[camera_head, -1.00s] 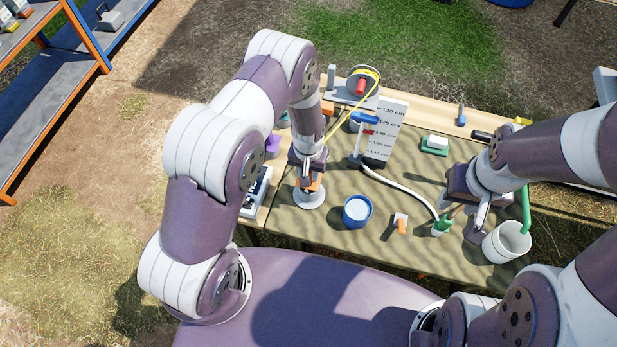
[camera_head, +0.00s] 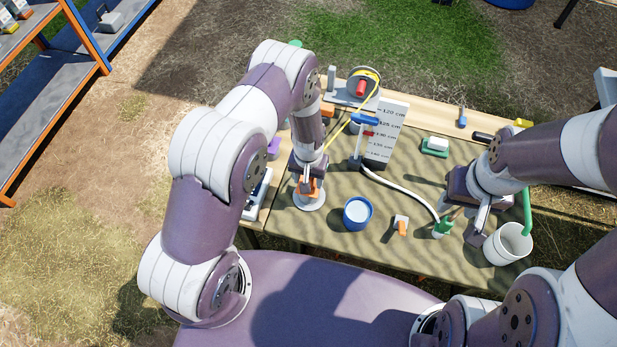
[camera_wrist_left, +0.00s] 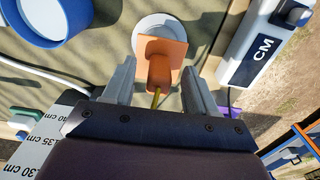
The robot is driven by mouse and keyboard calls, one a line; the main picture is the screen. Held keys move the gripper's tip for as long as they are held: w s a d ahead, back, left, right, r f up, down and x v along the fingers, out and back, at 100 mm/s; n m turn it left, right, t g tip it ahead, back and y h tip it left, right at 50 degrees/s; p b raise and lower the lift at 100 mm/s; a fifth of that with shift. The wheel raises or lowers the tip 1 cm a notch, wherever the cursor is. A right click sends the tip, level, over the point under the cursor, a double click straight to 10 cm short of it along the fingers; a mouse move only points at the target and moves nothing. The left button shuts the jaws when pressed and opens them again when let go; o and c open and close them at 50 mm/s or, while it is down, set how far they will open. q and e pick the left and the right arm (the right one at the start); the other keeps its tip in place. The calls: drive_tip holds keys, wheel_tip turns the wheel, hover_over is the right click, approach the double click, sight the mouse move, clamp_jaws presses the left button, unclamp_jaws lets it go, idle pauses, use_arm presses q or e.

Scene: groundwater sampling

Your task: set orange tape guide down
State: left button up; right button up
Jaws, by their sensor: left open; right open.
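The orange tape guide (camera_wrist_left: 160,61) stands on a round white disc (camera_wrist_left: 165,28) in the left wrist view, between the two fingers of my left gripper (camera_wrist_left: 157,92). The fingers are open, with a visible gap on both sides of the guide. In the head view the guide (camera_head: 312,190) and disc (camera_head: 309,203) are at the table's left part, below my left gripper (camera_head: 307,183), which partly covers the guide. The yellow tape (camera_head: 345,122) runs from the reel (camera_head: 362,82) down to the guide. My right gripper (camera_head: 478,222) is open near a green-topped item (camera_head: 443,229).
A blue-rimmed cup (camera_head: 357,213) stands right of the disc. A white bucket (camera_head: 508,244) is beside my right gripper. The centimetre board (camera_head: 386,135) stands behind. A CM-labelled instrument (camera_wrist_left: 262,47) lies close to the disc. Cloth around the orange-tipped block (camera_head: 401,225) is clear.

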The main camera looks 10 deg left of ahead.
use_arm(q)
wheel_tip(320, 180, up, 20)
drive_tip(key=s+a+p, duration=0.2)
drive_tip(key=s+a+r+t, duration=0.1)
drive_tip(key=s+a+r, duration=0.2)
drive_tip(key=s+r, duration=0.7)
drive_tip(key=shift+s+a+r, duration=0.15)
drive_tip(key=shift+s+a, duration=0.25)
drive_tip(key=shift+s, duration=0.2)
wheel_tip(320, 180, up, 14)
drive_tip(key=p, duration=1.4)
